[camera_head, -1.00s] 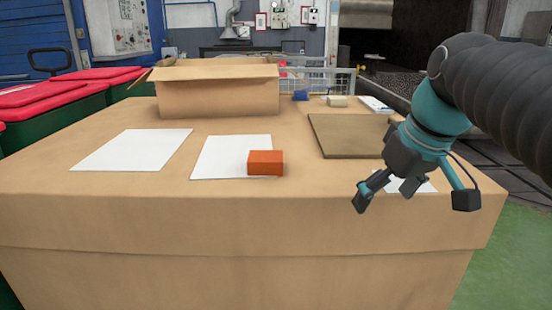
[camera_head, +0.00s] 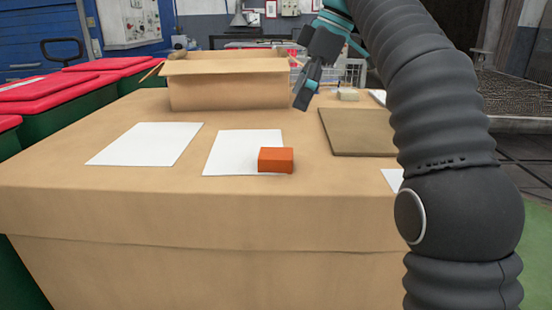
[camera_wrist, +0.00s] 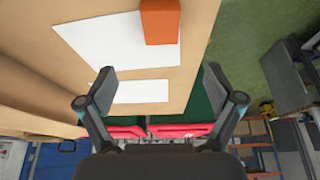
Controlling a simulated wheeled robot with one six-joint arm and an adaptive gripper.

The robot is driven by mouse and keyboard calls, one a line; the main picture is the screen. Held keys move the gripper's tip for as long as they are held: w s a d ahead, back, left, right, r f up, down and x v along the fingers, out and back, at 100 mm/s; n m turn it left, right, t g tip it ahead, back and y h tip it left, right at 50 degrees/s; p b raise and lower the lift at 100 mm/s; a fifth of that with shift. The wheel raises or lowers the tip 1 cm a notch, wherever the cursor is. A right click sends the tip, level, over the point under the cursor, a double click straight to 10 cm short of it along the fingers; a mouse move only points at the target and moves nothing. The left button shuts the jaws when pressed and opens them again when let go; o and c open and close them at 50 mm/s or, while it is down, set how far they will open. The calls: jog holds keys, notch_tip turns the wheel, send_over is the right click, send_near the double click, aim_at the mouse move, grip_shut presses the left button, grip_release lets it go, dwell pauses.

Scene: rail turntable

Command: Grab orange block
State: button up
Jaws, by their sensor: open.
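The orange block (camera_head: 276,160) lies on the front right corner of a white sheet (camera_head: 229,150) on the brown table. In the wrist view the orange block (camera_wrist: 160,21) shows at the top, beyond the fingers and apart from them. My gripper (camera_head: 303,96) is raised above the far part of the table, behind and above the block in the head view. In the wrist view my gripper (camera_wrist: 161,88) has its two fingers spread wide, with nothing held between them.
An open cardboard box (camera_head: 228,84) stands at the back of the table (camera_head: 120,185). Another white sheet (camera_head: 146,143) lies to the left, and a brown board (camera_head: 357,131) lies to the right. Red-lidded green bins (camera_head: 38,88) stand left of the table.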

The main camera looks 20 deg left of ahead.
aim_at(274, 153)
jog(key=b+x, duration=0.3)
jog(key=x, duration=1)
jog(key=shift+s+f, duration=0.1)
jog(key=shift+f, duration=0.1)
jog(key=c, duration=1.3)
